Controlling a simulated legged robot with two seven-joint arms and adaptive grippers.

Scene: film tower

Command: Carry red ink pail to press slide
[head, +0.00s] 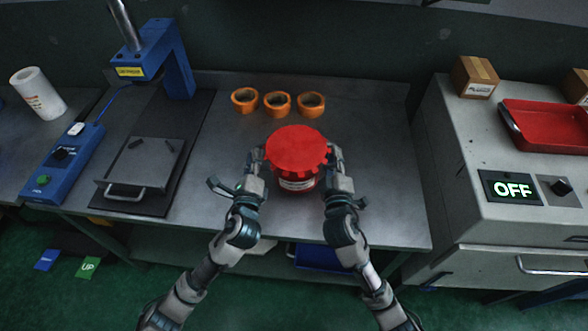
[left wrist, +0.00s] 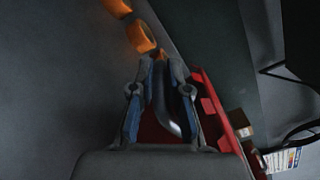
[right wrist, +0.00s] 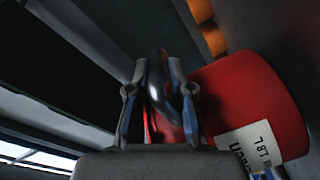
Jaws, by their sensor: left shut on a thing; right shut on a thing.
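The red ink pail (head: 297,178), with a wide red notched lid and a white label, is upright between my two grippers, over the middle table. I cannot tell whether its base touches the table. My left gripper (head: 256,163) is shut on a dark curved handle (left wrist: 168,110) at the pail's left side. My right gripper (head: 335,158) is shut on a similar handle (right wrist: 160,92) at its right side. The pail's red body and label (right wrist: 252,110) fill the right of the right wrist view. The press slide (head: 148,165), a flat metal plate with a front handle, lies left under the blue press.
The blue press (head: 165,62) rises behind the slide, with a blue control box (head: 65,160) to its left. Several orange rolls (head: 277,103) stand behind the pail. A grey machine (head: 455,150) reading OFF borders the right. Table between pail and slide is clear.

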